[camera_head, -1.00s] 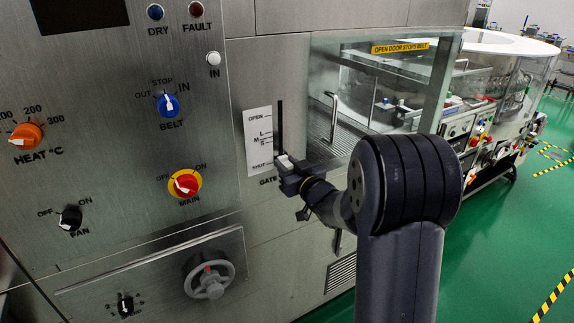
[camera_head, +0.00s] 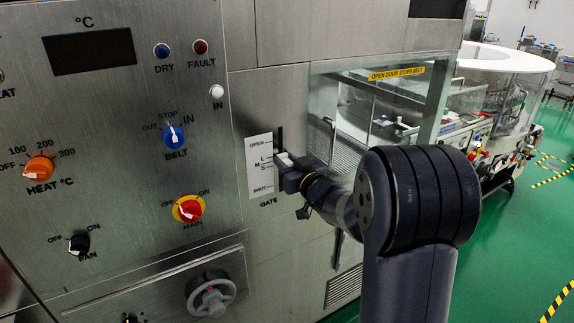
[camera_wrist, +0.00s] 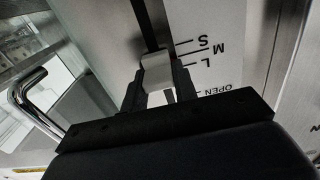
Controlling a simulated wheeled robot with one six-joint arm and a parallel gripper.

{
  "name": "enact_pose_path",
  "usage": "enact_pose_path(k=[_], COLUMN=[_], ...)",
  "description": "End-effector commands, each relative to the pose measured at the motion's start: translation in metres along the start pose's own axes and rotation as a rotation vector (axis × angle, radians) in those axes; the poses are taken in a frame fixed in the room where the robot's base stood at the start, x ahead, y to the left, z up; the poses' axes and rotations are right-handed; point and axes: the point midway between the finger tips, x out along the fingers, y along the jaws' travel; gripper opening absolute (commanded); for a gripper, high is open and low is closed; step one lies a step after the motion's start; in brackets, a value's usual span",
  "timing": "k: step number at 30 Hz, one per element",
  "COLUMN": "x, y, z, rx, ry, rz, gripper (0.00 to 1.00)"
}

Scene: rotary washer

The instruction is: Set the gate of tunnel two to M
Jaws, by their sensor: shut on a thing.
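The gate scale (camera_head: 259,181) is a white plate marked OPEN, L, M, S and SHUT from top to bottom, beside a dark vertical slot (camera_head: 280,138). My gripper (camera_head: 287,166) is shut on the pale gate handle (camera_head: 283,159), level with the L, M and S group. In the wrist view the scale (camera_wrist: 215,30) appears upside down. There my gripper (camera_wrist: 157,88) has a finger on each side of the light grey handle (camera_wrist: 157,70), which sits near the L and M lines. I cannot tell exactly which line it meets.
A glass door (camera_head: 350,115) with a metal door handle (camera_head: 332,140) stands right of the slot. The belt knob (camera_head: 173,136), main switch (camera_head: 188,209) and grey handwheel (camera_head: 211,293) are to the left. Green floor (camera_head: 510,240) is free at right.

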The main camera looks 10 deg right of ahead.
Motion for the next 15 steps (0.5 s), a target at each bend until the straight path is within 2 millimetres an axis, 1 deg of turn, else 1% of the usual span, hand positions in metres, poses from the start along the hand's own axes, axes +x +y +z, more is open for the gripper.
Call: enact_pose_path(k=[2, 3, 10, 11, 15], x=[0.0, -0.0001, -0.0001, -0.0001, -0.0002], y=[-0.0001, -0.0001, -0.0001, -0.0001, -0.0001], z=[0.0011, 0.0014, 0.0022, 0.0023, 0.0025], rx=[0.0, 0.0, 0.0, 0.0, 0.0], ry=[-0.001, -0.001, -0.003, -0.003, -0.004], rz=[0.0, 0.0, 0.0, 0.0, 0.0], gripper=[0.0, 0.29, 0.48, 0.49, 0.49])
